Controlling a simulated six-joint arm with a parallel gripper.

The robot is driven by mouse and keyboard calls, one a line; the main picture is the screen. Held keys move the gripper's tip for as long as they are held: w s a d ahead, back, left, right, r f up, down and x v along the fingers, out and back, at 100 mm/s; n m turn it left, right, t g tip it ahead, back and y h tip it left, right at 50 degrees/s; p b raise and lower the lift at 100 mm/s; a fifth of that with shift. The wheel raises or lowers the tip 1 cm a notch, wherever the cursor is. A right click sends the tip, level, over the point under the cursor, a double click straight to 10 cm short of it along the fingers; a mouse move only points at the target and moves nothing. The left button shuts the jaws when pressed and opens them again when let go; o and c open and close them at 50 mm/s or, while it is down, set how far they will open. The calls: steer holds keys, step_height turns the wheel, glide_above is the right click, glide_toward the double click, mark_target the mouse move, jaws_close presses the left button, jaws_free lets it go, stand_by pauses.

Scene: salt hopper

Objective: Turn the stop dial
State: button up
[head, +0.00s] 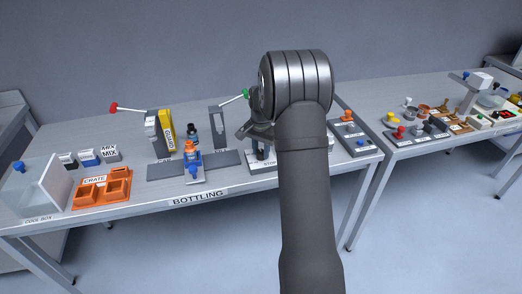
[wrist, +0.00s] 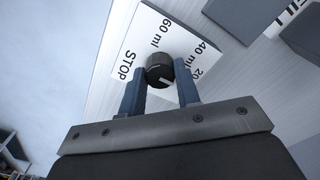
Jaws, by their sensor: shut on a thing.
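The stop dial (wrist: 159,73) is a round black knob with a white pointer mark. It stands on a white plate (wrist: 143,48) lettered STOP, 60 ml, 40 ml and a partly covered 20. In the wrist view my gripper (wrist: 160,84) has one blue-grey finger on each side of the dial and is shut on it. The pointer mark shows on the side of the dial facing my gripper's palm. In the head view my gripper reaches down over the STOP plate (head: 268,164), and my own arm hides part of this area.
A blue-and-orange device (head: 193,165) and a grey upright (head: 217,131) with a green-tipped lever (head: 244,94) stand left of the plate. An orange crate (head: 102,188) and a clear cool box (head: 38,188) are farther left. A board with knobs (head: 352,138) lies right of my arm.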

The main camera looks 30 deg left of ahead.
mark_target(261, 151)
steer(key=o, duration=1)
steer(key=shift+r, duration=0.1)
step_height(261, 151, up, 17)
steer(key=shift+r, duration=0.15)
stand_by(0.4)
step_height(261, 151, down, 18)
steer(key=shift+r, duration=0.2)
stand_by(0.3)
